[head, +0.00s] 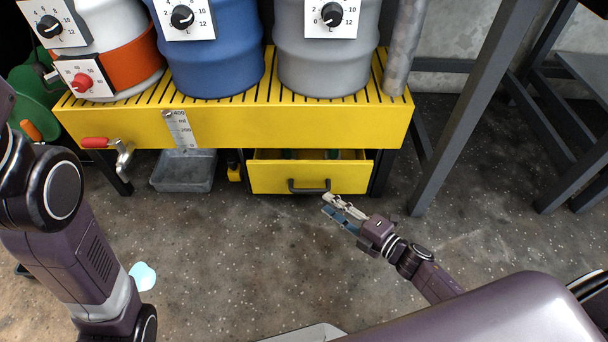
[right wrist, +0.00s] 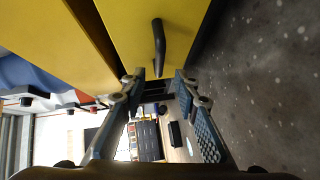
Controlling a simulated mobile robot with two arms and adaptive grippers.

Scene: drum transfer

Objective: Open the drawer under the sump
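The yellow drawer (head: 275,178) sits under the yellow slatted sump (head: 240,122). It stands a little open, with a narrow strip of its inside and something green showing above its front. Its dark bar handle (head: 309,187) is on the front and also shows in the right wrist view (right wrist: 158,42). My right gripper (head: 332,204) is open and empty just in front of and to the right of the handle. In the right wrist view its fingers (right wrist: 160,78) are apart, with the handle just beyond the fingertips. My left arm shows at the left; its gripper is out of view.
Several drums stand on the sump, including a blue one (head: 215,55) and a grey one (head: 325,60). A grey tray (head: 184,172) lies on the floor left of the drawer. A red-handled tap (head: 95,143) juts out. A dark table leg (head: 455,120) stands right. Floor before the drawer is clear.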

